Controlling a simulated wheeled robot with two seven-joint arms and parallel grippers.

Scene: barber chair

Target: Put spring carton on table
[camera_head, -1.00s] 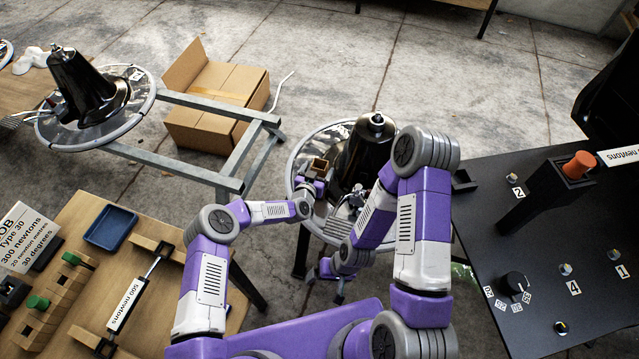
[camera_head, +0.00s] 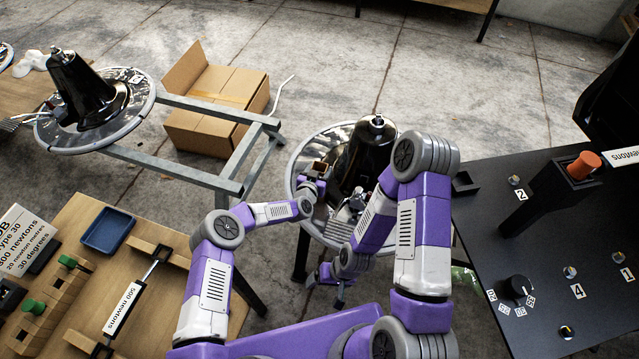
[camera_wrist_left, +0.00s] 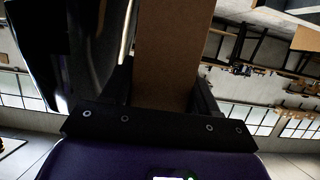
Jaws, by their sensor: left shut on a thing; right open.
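The brown spring carton (camera_head: 319,170) is small and held up in front of the dark cone on the middle round stand. My left gripper (camera_head: 315,182) is shut on it. In the left wrist view the carton (camera_wrist_left: 172,55) fills the space between the dark fingers (camera_wrist_left: 165,95). My right gripper (camera_head: 338,284) is lower, over the floor near my base, open and apart from the carton; its fingers are small in view. A wooden table (camera_head: 140,262) is at the lower left, left of my left arm.
The wooden table holds a blue tray (camera_head: 108,231), a spring jig labelled 500 newtons (camera_head: 122,311) and a sign (camera_head: 30,240). A large open cardboard box (camera_head: 215,110) sits on the floor behind a metal frame (camera_head: 200,172). A black control panel (camera_head: 540,260) is at right.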

